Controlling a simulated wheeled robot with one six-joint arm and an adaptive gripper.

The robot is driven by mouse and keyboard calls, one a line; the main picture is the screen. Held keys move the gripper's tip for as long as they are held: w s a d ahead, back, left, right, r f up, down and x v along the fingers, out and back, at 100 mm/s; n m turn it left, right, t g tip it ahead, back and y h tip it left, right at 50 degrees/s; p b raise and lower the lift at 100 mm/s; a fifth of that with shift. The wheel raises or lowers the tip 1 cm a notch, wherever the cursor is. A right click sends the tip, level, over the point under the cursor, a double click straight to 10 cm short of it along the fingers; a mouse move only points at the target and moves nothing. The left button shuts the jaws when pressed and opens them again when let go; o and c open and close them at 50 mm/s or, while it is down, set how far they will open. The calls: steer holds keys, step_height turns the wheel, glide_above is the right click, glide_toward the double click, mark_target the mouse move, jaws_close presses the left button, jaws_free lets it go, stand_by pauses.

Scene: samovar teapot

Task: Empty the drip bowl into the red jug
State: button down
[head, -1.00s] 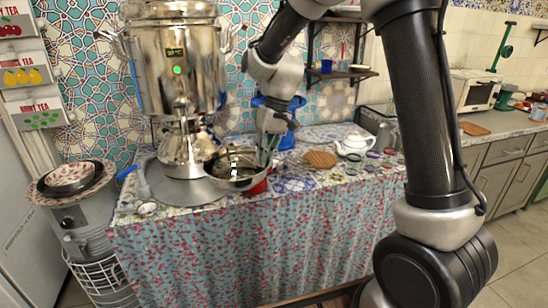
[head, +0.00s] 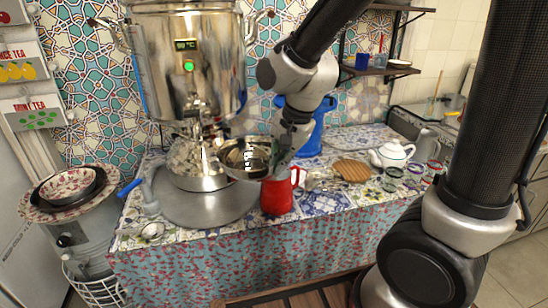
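The drip bowl (head: 240,160) is a shiny silver bowl held up in front of the samovar's base. My gripper (head: 281,152) is at the bowl's right rim and appears shut on it; the fingertips are partly hidden. The red jug (head: 277,197) stands upright on the tiled tabletop, below and slightly right of the bowl. The bowl's right edge overlaps the jug's top in the picture, so the jug's mouth is largely hidden. I cannot tell whether liquid is in the bowl or how far it tilts.
The large samovar (head: 187,75) stands on a round grey tray (head: 205,208) left of the jug. A blue container (head: 311,135) is behind my gripper. A white teapot (head: 392,153), a wooden trivet (head: 353,170) and several small glasses are to the right. A patterned bowl (head: 68,184) is far left.

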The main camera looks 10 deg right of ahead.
steer(key=m, duration=0.3)
steer(key=shift+w+a+t+h, duration=0.1)
steer(key=shift+w+t+h, duration=0.2)
steer(key=shift+w+h, duration=0.1)
steer(key=shift+f+m+g+y, duration=0.3)
steer(key=shift+f+g+y, duration=0.35)
steer(key=shift+f, duration=1)
steer(key=shift+w+d+f+y, duration=0.1)
steer(key=shift+d+y, duration=0.1)
steer(key=shift+y, duration=0.25)
steer(key=r+y, duration=0.1)
steer(key=g+y, duration=0.1)
steer(key=y, duration=0.1)
steer(key=shift+w+d+r+m, duration=0.2)
steer(key=shift+d+r+m, duration=0.1)
steer(key=shift+d+r, duration=0.05)
steer(key=g+y, duration=0.1)
steer(key=d+r+g+y, duration=0.1)
steer(key=y, duration=0.1)
steer(key=shift+w+d+r+m, duration=0.1)
steer(key=shift+w+r+m, duration=0.2)
steer(key=w+d+r+m+g+y, duration=0.2)
steer(key=d+y, duration=0.4)
steer(key=y, duration=0.3)
steer(key=shift+w+g, duration=0.35)
steer(key=shift+w, duration=0.4)
